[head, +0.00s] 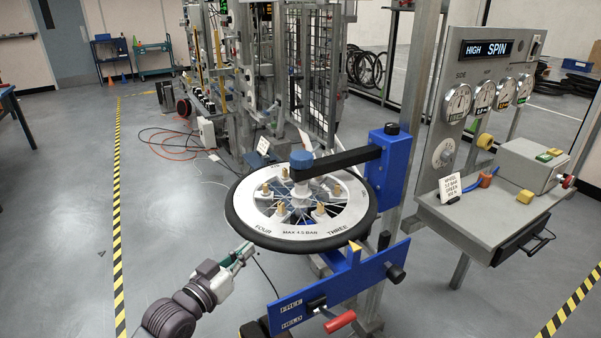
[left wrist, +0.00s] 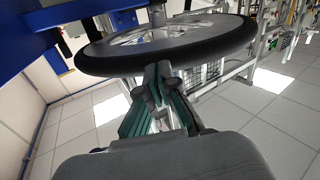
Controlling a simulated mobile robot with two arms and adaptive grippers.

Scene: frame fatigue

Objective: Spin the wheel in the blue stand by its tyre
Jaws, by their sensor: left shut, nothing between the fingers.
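The wheel (head: 297,233) lies flat in the blue stand (head: 389,165), with a silver rim and a black tyre (head: 236,222). A black arm (head: 340,160) with a blue knob (head: 301,159) reaches over its hub. In the left wrist view, the tyre (left wrist: 200,55) crosses the top, just beyond the fingertips. My left gripper (head: 245,250) is shut and empty at the near left edge of the tyre; in the left wrist view its fingers (left wrist: 159,76) point at the tyre's side. I cannot tell whether they touch it. My right gripper is not in view.
A red-handled lever (head: 340,322) sits on the stand's lower blue plate by labels FREE and HELD. A grey console (head: 500,207) with gauges and a "HIGH SPIN" display (head: 486,49) stands at the right. Cables (head: 180,142) lie behind left.

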